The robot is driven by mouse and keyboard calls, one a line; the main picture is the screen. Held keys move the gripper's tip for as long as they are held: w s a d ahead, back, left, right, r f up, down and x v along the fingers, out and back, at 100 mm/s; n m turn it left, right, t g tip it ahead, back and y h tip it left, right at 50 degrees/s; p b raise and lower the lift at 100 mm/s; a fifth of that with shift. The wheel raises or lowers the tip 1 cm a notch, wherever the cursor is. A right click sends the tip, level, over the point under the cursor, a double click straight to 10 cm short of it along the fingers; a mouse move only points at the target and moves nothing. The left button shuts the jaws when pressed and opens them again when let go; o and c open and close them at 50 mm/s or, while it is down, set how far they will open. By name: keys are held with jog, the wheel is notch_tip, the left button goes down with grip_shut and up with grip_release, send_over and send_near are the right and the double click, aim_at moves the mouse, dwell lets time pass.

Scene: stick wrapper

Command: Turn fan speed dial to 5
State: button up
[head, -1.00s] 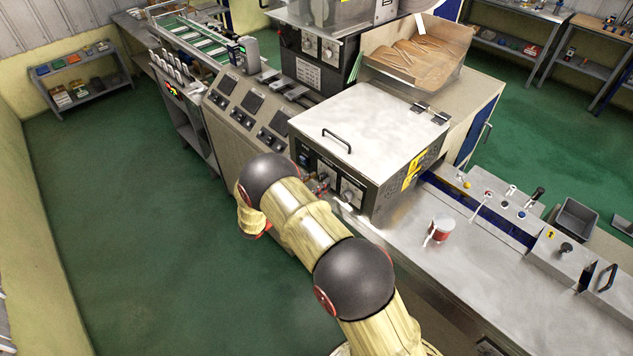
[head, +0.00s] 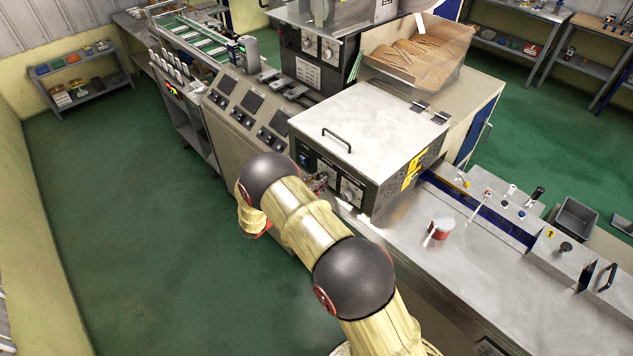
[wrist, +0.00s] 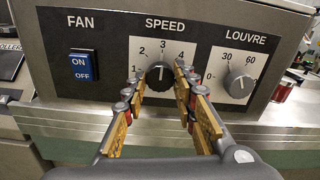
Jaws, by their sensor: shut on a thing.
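The fan speed dial (wrist: 160,78) is a black round knob under the word SPEED in the wrist view. Its white mark points up, close to the 3. Numbers 1 to 4 show around it; the 5 is hidden by my right finger. My gripper (wrist: 160,86) has one finger on each side of the dial and is shut on it. In the head view the front panel sits on the metal box (head: 345,135), and my arm and gripper cover most of the dial there.
A blue ON/OFF fan switch (wrist: 83,66) is left of the dial. The grey louvre dial (wrist: 239,81) is close on the right. A steel ledge (wrist: 75,114) runs below the panel. A red and white can (head: 439,229) stands on the bench right of the box.

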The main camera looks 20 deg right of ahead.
jog(key=shift+f+m+b, duration=0.1)
jog(key=shift+m+b, duration=0.3)
jog(key=shift+b, duration=0.15)
jog(key=shift+c, duration=0.2)
jog(key=m+b, duration=1.6)
jog(key=b, duration=0.4)
jog(key=shift+m, duration=0.3)
jog(key=o, duration=1.1)
jog(key=shift+o, duration=0.3)
